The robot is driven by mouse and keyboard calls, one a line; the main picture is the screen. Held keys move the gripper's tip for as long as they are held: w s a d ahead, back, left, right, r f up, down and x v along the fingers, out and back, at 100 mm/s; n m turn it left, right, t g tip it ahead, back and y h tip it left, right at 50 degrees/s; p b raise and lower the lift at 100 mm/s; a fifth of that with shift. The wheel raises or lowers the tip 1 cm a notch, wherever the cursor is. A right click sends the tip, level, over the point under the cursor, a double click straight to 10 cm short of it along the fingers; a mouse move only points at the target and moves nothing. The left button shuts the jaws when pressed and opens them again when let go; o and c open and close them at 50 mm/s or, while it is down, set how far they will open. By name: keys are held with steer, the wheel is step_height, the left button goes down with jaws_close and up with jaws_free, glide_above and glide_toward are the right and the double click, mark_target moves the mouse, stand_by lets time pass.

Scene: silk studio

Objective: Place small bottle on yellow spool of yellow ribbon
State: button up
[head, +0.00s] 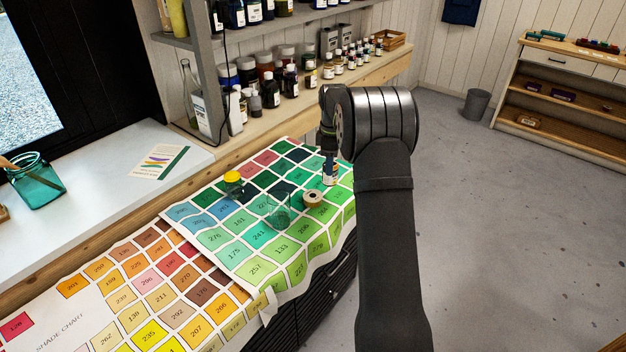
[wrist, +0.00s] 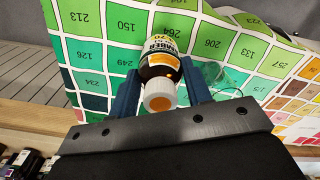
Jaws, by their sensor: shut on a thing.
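The small bottle (wrist: 160,65) has a white cap with an orange top and a dark amber body with a label. My gripper (wrist: 161,88) is shut on it, with one blue finger on each side. In the head view the bottle (head: 330,173) hangs upright below my gripper (head: 328,155), over the far right part of the green shade chart. Whether its base touches the chart I cannot tell. A small pale-yellow spool (head: 313,198) with a dark centre hole lies on the chart, just in front and left of the bottle. I cannot make out the spool in the wrist view.
A clear glass (head: 278,214) stands left of the spool; a yellow-lidded jar (head: 233,184) is farther left. Shade charts (head: 150,290) cover the worktop. Several paint bottles line the shelf (head: 350,70) behind. My arm blocks the right side.

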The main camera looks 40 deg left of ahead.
steer(key=shift+s+a+f, duration=0.25)
steer(key=shift+a+f, duration=0.7)
steer(key=shift+f, duration=0.3)
steer(key=shift+s+a+f, duration=0.25)
steer(key=shift+a+f, duration=0.65)
steer(key=shift+f, duration=0.3)
steer(key=shift+s+a+f, duration=0.25)
steer(key=shift+a+f, duration=0.7)
steer(key=shift+f, duration=0.3)
steer(key=shift+f, duration=0.2)
steer(key=o, duration=1)
step_height(320, 180, up, 12)
steer(key=shift+r, duration=0.2)
